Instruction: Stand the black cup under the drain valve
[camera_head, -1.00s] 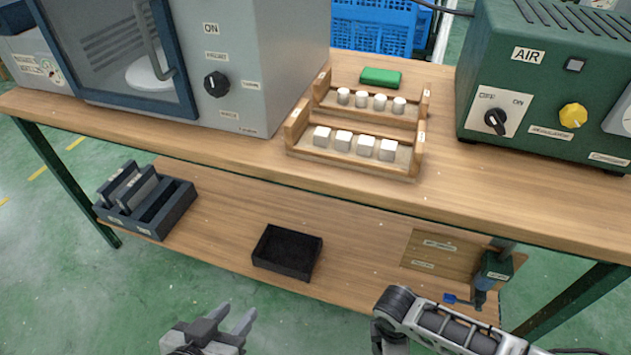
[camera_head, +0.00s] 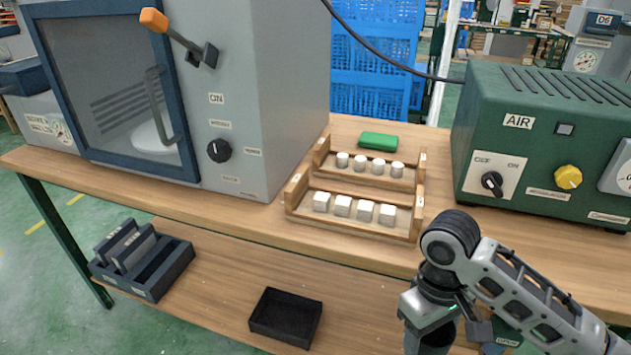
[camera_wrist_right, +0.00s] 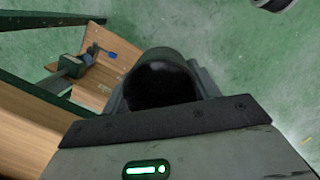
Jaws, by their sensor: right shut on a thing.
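My right gripper (camera_head: 430,312) is shut on the black cup (camera_head: 432,343), in front of the workbench. In the right wrist view the cup (camera_wrist_right: 163,82) is a dark, open-mouthed round cup between the fingers. The drain valve (camera_wrist_right: 72,67), a dark body with a blue handle, shows apart from the cup at upper left in that view, beside the lower shelf. In the head view the valve is mostly hidden behind my right arm; a label and part of its body (camera_head: 506,340) show. My left gripper is not in view.
The workbench's top edge (camera_head: 250,232) runs above the lower shelf (camera_head: 215,295). The shelf holds a black open box (camera_head: 287,317) and a dark blue rack (camera_head: 142,262). The green AIR unit (camera_head: 540,140) and a wooden tray with white pieces (camera_head: 352,222) stand on top.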

